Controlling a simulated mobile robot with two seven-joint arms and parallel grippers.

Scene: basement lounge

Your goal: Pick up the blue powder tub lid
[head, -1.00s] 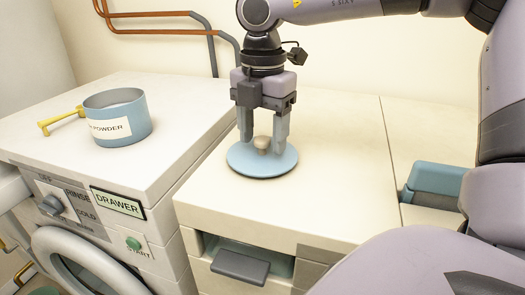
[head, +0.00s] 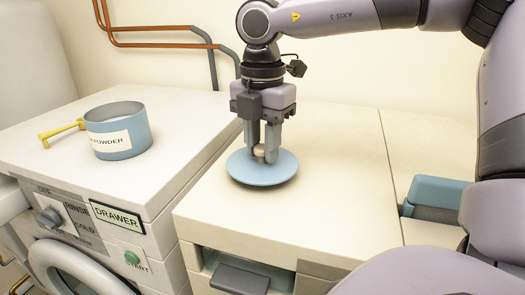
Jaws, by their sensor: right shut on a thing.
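The blue powder tub lid (head: 262,175) is a round blue disc with a pale knob on top. It is on or just over the cream counter top, right of the washing machine. My right gripper (head: 262,158) points straight down over it and is shut on the lid's knob, which the fingers partly hide. My left gripper is not in view.
A yellow-handled scoop (head: 62,130) sits beside the tub. The washing machine (head: 185,130) has a panel marked "DRAWER" and a green start button. Below the counter is a partly open drawer with a grey handle (head: 240,279). A blue box-like thing (head: 437,191) is at right.

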